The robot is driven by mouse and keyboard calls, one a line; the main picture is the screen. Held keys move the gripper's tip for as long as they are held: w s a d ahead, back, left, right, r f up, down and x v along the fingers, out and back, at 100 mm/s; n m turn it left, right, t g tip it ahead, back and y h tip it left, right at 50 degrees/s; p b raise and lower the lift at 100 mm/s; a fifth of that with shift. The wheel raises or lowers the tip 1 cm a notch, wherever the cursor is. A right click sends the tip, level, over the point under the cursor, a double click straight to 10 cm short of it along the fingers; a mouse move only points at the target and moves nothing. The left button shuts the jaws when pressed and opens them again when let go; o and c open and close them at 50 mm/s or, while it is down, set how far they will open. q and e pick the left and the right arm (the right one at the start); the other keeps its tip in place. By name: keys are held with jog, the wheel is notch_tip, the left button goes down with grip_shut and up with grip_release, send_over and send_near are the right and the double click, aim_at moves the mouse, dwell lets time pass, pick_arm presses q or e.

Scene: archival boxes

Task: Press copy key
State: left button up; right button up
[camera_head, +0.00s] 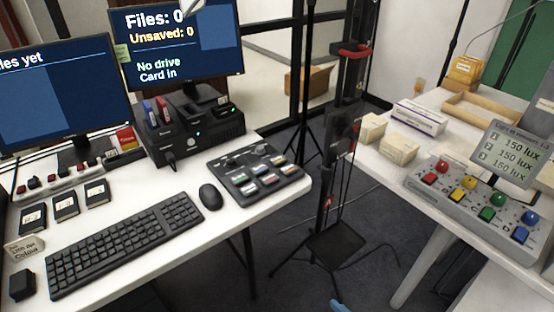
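A black key panel (255,172) lies on the left desk, right of the mouse. It has several keys with coloured labels in two rows and small knobs at its back. The labels are too small to read, so I cannot tell which is the copy key. The far monitor (175,48) reads "Files: 0", "Unsaved: 0", "No drive", "Card in". A dark dock (188,132) with upright cards and small lights stands behind the panel.
A keyboard (128,243) and a mouse (211,196) lie left of the panel. A dark stand with a red clamp (353,51) rises between the desks. The right table holds pale boxes (399,148) and a light control box (440,207) with coloured knobs.

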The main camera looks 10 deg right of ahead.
jog(key=shift+a, duration=0.1)
grip_shut()
dwell(0.5)
jog(key=shift+w, duration=0.1)
dwell(0.7)
